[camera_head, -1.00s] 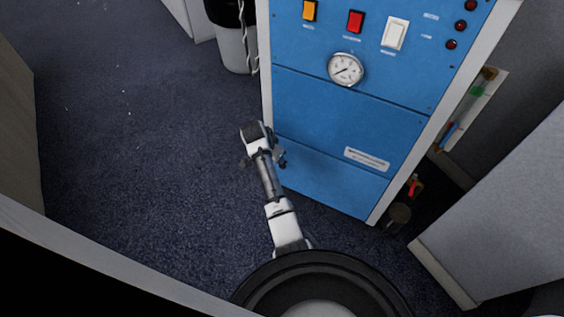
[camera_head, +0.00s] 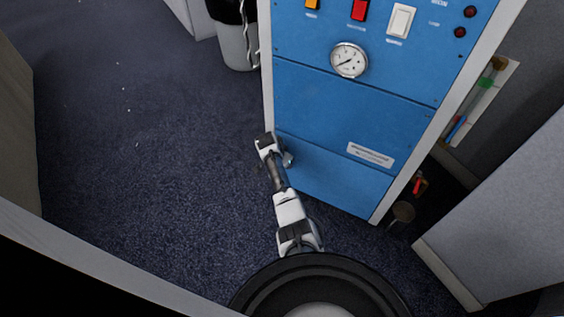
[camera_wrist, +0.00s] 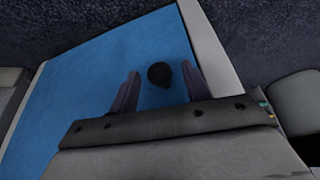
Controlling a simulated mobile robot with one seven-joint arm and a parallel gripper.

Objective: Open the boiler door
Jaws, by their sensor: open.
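The boiler is a tall blue cabinet with a white frame. Its blue front (camera_head: 340,105) fills the upper middle of the head view, with a round gauge, switches and a white label on it. Seams divide the front into panels. In the wrist view, the blue panel (camera_wrist: 85,85) lies ahead, and a dark round knob (camera_wrist: 159,75) shows between my fingers. My gripper (camera_wrist: 158,92) is open, with one finger on each side of the knob in the picture; I cannot tell whether they touch it. In the head view, my gripper is largely hidden by my arm, near the boiler's lower left edge.
A bin (camera_head: 236,45) with a black liner stands left of the boiler. A grey partition (camera_head: 500,200) is close on the right, with a narrow dark gap holding small items. Dark carpet (camera_head: 130,150) lies free to the left.

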